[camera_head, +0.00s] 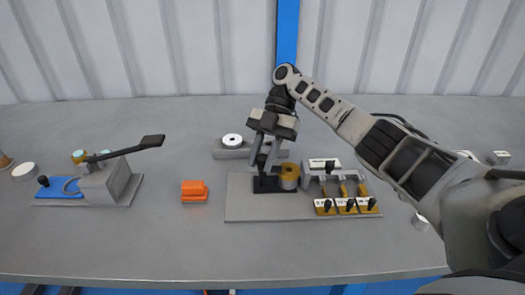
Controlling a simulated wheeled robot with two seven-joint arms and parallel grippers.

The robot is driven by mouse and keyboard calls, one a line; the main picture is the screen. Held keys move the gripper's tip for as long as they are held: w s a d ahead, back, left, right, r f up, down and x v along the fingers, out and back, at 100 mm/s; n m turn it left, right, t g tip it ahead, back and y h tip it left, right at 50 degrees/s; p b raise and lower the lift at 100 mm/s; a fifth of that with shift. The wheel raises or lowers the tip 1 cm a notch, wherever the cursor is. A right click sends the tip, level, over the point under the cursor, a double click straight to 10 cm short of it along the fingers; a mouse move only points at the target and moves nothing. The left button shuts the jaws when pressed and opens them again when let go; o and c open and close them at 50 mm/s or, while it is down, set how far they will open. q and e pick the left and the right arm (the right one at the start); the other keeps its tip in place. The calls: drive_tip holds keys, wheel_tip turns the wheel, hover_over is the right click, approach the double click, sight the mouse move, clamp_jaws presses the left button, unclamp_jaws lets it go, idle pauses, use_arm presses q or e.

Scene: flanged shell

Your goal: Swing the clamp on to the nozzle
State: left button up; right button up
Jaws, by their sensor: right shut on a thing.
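My right gripper (264,168) points down over the left part of the grey fixture plate (245,208). Its fingers are shut at a dark piece (265,185), which I take for the clamp; the gripper hides most of it. A brass-coloured cylinder (289,178), which looks like the nozzle, stands just right of the fingertips. I cannot tell whether the clamp touches it. My left gripper is not in view.
Right of the nozzle is a grey rack (340,180) with several brass and black parts with white labels. An orange block (194,191) lies left of the plate. A lever device (110,180) with a blue base stands further left. A white ring (232,140) sits on a grey block behind.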

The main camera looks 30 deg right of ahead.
drive_tip(key=shift+n+g+h+p, duration=0.3)
drive_tip(key=shift+n+g+p, duration=0.2)
drive_tip(key=shift+n+p, duration=0.2)
drive_tip(key=o, duration=1)
